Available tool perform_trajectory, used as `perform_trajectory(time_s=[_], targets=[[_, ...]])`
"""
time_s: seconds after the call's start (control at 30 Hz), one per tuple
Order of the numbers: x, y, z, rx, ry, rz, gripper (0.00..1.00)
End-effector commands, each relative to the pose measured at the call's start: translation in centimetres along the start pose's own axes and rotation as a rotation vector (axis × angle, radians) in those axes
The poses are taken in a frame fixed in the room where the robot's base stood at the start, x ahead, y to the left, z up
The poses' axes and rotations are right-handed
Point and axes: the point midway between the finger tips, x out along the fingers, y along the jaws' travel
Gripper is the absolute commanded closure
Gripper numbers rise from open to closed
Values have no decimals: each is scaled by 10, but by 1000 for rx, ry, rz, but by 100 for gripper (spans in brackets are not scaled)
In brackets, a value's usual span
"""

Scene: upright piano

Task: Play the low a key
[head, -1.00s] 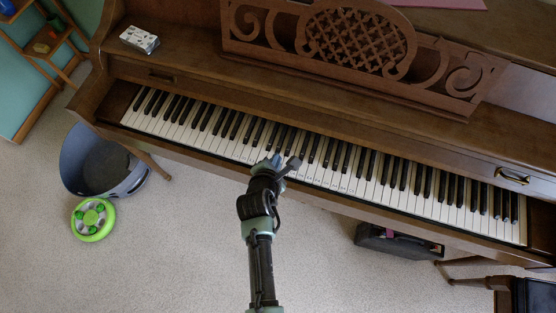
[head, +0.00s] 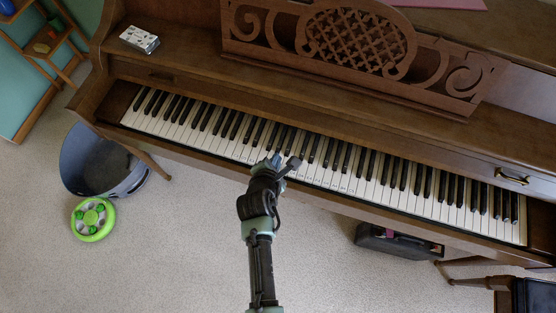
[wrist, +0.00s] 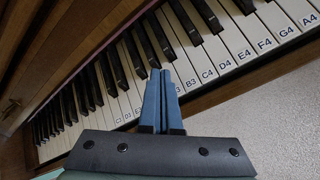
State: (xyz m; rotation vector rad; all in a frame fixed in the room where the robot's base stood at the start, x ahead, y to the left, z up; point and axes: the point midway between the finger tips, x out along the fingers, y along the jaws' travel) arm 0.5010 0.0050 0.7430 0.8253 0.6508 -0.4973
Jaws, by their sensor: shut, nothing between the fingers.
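The piano keyboard (head: 390,180) runs diagonally across the head view, with white and black keys. My gripper (head: 277,158) is over the front edge of its middle part. In the wrist view my gripper (wrist: 161,75) has its two blue fingers together, empty, with the tips over the keys. Labels near E3 (wrist: 138,110) show left of the fingers, and B3 (wrist: 190,83) and C4 (wrist: 207,76) show to the right. The fingers cover the labels between E3 and B3, so no low A label is visible. A higher A4 key (wrist: 308,20) is at the far right. I cannot tell whether the tips touch a key.
The carved music stand (head: 355,35) rises behind the keys. A small patterned box (head: 139,40) sits on the piano top at left. A grey bin (head: 100,165) and a green round toy (head: 92,220) are on the carpet at left. A dark case (head: 398,243) lies under the keyboard.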

Motion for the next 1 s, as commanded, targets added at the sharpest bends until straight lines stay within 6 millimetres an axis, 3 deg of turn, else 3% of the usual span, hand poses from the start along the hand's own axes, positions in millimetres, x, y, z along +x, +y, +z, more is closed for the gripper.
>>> perform_trajectory(time_s=[1.0], targets=[[8,-6,-6,0,0,0,100]])
